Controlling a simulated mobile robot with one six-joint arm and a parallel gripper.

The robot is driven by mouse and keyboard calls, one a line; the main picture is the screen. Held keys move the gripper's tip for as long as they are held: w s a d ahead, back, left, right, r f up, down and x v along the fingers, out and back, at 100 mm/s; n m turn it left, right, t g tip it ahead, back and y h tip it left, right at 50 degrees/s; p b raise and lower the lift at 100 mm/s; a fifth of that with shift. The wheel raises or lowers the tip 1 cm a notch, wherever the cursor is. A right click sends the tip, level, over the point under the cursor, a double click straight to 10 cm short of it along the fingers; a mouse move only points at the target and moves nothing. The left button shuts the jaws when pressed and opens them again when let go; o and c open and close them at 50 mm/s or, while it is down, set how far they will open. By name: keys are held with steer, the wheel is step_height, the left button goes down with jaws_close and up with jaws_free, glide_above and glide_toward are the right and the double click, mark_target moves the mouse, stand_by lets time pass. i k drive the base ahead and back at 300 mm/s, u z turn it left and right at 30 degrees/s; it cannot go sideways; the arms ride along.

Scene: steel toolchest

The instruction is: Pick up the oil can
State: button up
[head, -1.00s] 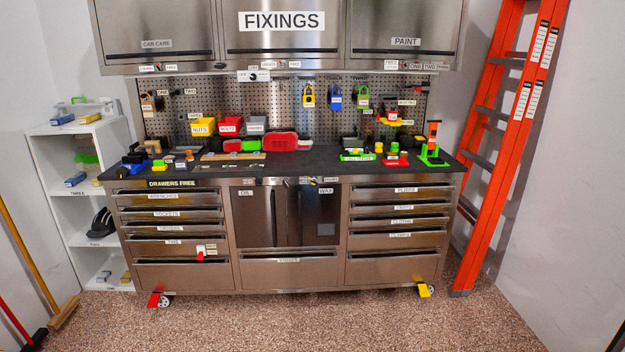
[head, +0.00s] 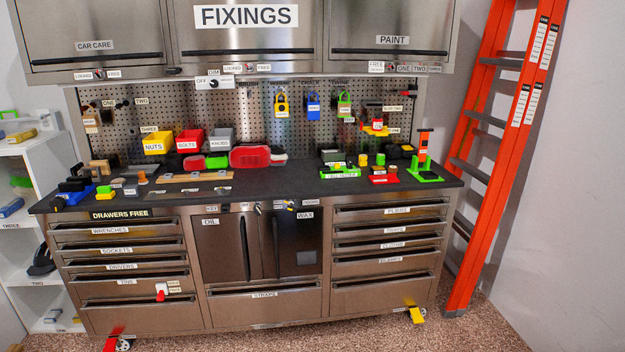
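I cannot make out an oil can in the head view. The steel toolchest has a middle cupboard door labelled OIL (head: 222,250), which appears shut and has a dark upright handle. Beside it is a darker door labelled WAX (head: 308,235), also apparently shut, with a grey square on it. What is behind these doors is hidden. My gripper is not in view.
Drawers flank the doors. A white shelf (head: 45,160) stands left, an orange ladder (head: 495,150) right. Speckled floor shows in front.

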mark_target(377, 124)
steer(key=z, duration=0.2)
steer(key=i, duration=0.85)
steer(key=z, duration=0.15)
steer(key=k, duration=1.35)
steer(key=z, duration=0.05)
steer(key=i, duration=1)
steer(key=u, duration=0.5)
steer(key=i, duration=0.55)
steer(key=u, duration=0.3)
